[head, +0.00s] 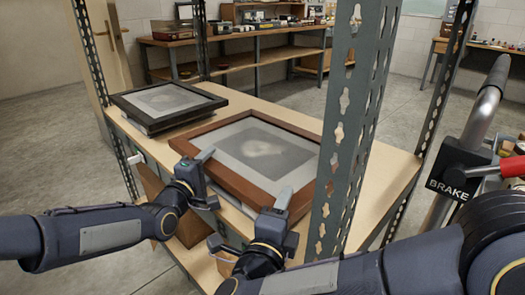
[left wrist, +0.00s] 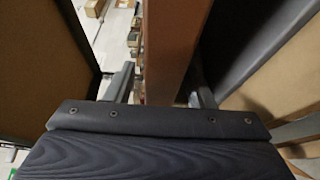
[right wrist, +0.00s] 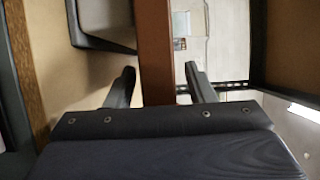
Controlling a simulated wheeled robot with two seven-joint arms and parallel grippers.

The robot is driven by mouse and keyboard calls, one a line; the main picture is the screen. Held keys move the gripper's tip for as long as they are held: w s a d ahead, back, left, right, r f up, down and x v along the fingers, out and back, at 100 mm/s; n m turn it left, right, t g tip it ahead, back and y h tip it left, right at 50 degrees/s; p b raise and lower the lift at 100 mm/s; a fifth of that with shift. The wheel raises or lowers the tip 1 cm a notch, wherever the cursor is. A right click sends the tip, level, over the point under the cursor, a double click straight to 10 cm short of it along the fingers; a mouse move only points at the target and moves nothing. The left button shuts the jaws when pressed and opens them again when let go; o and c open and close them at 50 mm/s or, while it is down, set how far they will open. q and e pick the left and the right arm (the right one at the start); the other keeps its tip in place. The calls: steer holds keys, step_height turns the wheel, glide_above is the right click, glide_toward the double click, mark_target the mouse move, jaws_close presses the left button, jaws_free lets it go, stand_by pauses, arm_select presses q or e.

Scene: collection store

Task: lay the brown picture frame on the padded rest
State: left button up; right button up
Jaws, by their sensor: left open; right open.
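The brown picture frame (head: 262,177), with a grey picture inside, lies on the wooden shelf unit, its near edge toward me. My left gripper (head: 204,158) is at its near left part and my right gripper (head: 284,198) at its near right part. In the left wrist view the frame's edge (left wrist: 172,45) passes between the open fingers (left wrist: 162,84). In the right wrist view its edge (right wrist: 154,50) also stands between open fingers (right wrist: 160,82), with gaps. A dark grey, rounded-edged thing (left wrist: 240,40) lies beside the frame edge; I cannot tell whether it is the padded rest.
A black picture frame (head: 168,102) lies at the left on the same shelf (head: 262,104). A perforated grey upright (head: 350,120) stands close to the brown frame's right side. A bench with objects (head: 260,50) is behind. A brake lever (head: 455,185) is at the right.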

arm_select(q)
steer(key=shift+c, duration=0.4)
arm_select(e)
steer(key=shift+c, duration=0.4)
arm_select(q)
jaws_close()
arm_select(e)
jaws_close()
arm_select(q)
steer(key=shift+r, duration=0.25)
arm_select(e)
steer(key=shift+r, duration=0.2)
